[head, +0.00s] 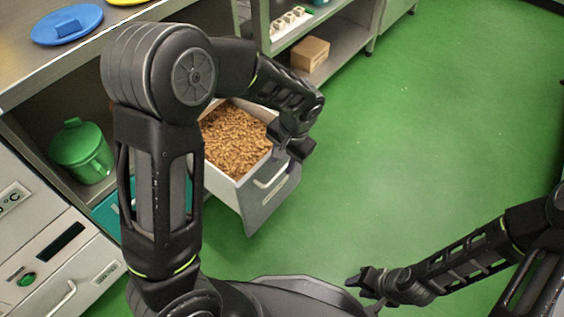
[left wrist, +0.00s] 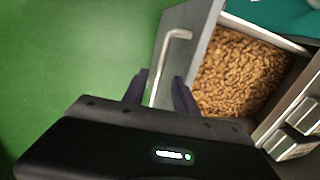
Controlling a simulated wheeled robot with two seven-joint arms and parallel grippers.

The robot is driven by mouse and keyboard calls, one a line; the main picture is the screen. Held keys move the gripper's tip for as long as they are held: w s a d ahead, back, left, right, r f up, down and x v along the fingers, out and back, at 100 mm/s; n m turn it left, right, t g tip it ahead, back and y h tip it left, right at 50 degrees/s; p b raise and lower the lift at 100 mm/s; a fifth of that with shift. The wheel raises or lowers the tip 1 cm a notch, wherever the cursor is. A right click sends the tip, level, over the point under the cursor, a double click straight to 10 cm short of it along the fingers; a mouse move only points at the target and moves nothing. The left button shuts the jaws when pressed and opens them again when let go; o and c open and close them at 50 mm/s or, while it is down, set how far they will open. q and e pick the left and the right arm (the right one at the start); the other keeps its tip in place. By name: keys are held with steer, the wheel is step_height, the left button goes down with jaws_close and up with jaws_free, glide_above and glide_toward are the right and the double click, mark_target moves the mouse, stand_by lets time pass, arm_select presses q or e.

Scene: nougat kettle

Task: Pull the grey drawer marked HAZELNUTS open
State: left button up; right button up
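The grey drawer (head: 268,197) is pulled well out of the counter and is full of brown nuts. It also shows in the left wrist view (left wrist: 203,48). No label can be read on its front. Its pale bar handle (head: 270,173) is on the front face. In the left wrist view the handle (left wrist: 178,34) runs down between the two dark fingers of my left gripper (left wrist: 160,90). The fingers stand apart, with a gap showing beside the bar. In the head view my left gripper (head: 297,148) is at the drawer's front. My right gripper (head: 362,287) is low over the floor, away from the drawer.
A green lidded bin (head: 82,150) stands under the counter at left. A blue lid (head: 67,25) lies on the countertop. A machine panel (head: 45,240) is at lower left. A cardboard box (head: 310,54) sits on a back shelf. The green floor (head: 430,130) to the right is clear.

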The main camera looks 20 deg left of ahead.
arm_select(q)
steer(key=r, duration=0.2)
steer(key=d+r+p, duration=0.1)
steer(key=r, duration=0.1)
steer(key=shift+s+r, duration=0.1)
steer(key=shift+r, duration=0.25)
